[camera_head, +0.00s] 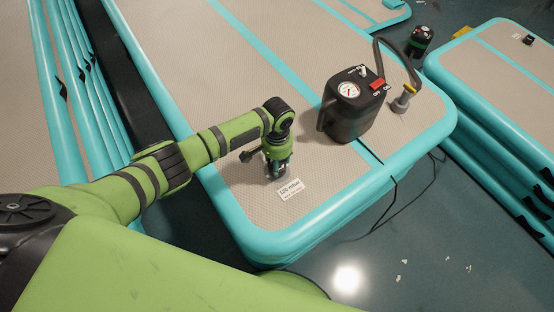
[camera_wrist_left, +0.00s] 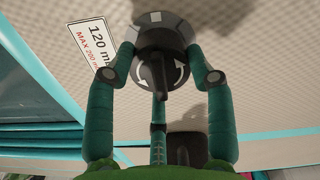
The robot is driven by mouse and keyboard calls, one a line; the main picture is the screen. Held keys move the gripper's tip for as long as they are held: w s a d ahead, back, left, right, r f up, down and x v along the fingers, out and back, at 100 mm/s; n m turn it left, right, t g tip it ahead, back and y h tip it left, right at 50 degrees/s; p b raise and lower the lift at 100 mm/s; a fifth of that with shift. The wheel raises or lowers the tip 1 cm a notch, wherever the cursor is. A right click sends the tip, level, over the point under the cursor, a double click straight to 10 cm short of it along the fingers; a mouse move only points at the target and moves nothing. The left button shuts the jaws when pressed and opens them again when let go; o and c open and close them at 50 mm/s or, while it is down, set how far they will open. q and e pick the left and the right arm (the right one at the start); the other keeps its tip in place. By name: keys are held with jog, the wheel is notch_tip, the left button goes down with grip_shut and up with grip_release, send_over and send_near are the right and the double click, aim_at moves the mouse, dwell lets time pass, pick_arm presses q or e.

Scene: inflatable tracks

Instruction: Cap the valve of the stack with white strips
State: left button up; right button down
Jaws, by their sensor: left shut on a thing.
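My left gripper (camera_head: 277,172) points down at the beige top of the middle inflatable track (camera_head: 245,185), near its front corner. The cap is at or just above the beige surface, beside a white label (camera_head: 290,189) reading 120 mbar. The label also shows in the wrist view (camera_wrist_left: 92,48). Any valve under the cap is hidden. I cannot make out white strips on this track. My right gripper is not in view.
A black pump (camera_head: 350,112) with a gauge and red switch stands on the same track. Its hose runs to a grey fitting (camera_head: 402,102). Another pump (camera_head: 420,40) stands farther back. More tracks lie left and right (camera_head: 495,65). A dark cable crosses the floor at right.

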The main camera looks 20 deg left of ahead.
pick_arm(q)
jog(key=shift+f+b, duration=0.35)
jog(key=shift+f, duration=0.25)
jog(key=shift+r+n+p, duration=0.15)
jog(key=shift+n+p, duration=0.6)
jog(key=shift+n, duration=0.05)
jog(key=n+p, duration=0.1)
jog(key=n, duration=0.1)
jog(key=shift+n+p, duration=0.3)
jog(key=shift+n, duration=0.5)
